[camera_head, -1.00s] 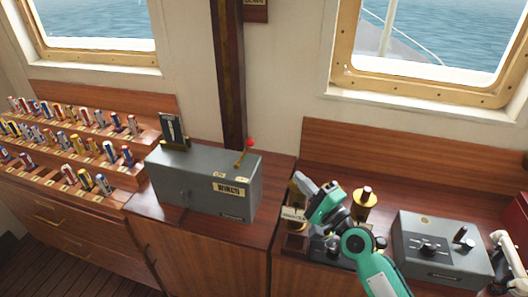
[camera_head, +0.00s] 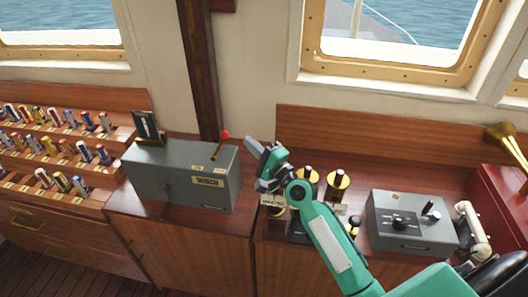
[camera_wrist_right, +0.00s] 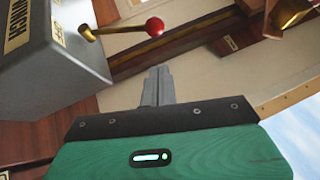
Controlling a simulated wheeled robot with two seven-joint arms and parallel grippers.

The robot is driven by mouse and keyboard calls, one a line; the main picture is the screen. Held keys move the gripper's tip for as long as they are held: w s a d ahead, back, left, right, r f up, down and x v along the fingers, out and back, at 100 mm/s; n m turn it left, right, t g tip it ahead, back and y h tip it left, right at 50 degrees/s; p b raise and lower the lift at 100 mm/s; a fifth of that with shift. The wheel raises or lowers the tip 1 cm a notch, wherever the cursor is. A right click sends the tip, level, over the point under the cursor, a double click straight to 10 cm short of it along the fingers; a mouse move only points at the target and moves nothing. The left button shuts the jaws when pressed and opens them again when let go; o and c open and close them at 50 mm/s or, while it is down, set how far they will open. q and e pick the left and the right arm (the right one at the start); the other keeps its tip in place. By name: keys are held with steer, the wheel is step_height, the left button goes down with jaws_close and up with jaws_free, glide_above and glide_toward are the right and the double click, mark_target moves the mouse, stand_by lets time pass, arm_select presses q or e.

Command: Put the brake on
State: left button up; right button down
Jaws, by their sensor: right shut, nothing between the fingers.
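The grey winch box (camera_head: 180,177) stands on the wooden counter, with a "WINCH" label on its front. A brass lever with a red ball knob (camera_head: 225,134) sticks up from the right part of its top. My right gripper (camera_head: 252,145) is just right of the lever, apart from it, shut and empty. In the right wrist view the shut fingers (camera_wrist_right: 158,85) point toward the scene, with the red knob (camera_wrist_right: 154,27) beyond and slightly left of their tips. The lever's brass arm (camera_wrist_right: 118,29) runs left to the box (camera_wrist_right: 50,70). My left gripper is not in view.
A dark upright plate (camera_head: 147,127) stands on the box's left end. Brass-topped cylinders (camera_head: 338,184) and a grey control box (camera_head: 412,222) with knobs sit on the right counter. A rack of colored rolls (camera_head: 55,145) is at left.

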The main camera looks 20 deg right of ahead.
steer(key=a, duration=0.2)
steer(key=w+a+r+p, duration=0.1)
steer(key=shift+w+a, duration=0.1)
steer(key=shift+a, duration=0.05)
stand_by(0.3)
steer(key=w+a+r+n+g+p, duration=0.1)
steer(key=w+a+r+p, duration=0.2)
steer(key=w+a+p, duration=0.2)
steer(key=shift+w+a+r+p, duration=0.15)
steer(key=shift+a+r+p, duration=0.2)
steer(key=shift+a+p, duration=1.3)
steer(key=shift+d, duration=0.2)
steer(key=shift+r+p, duration=0.1)
steer(key=shift+p, duration=0.3)
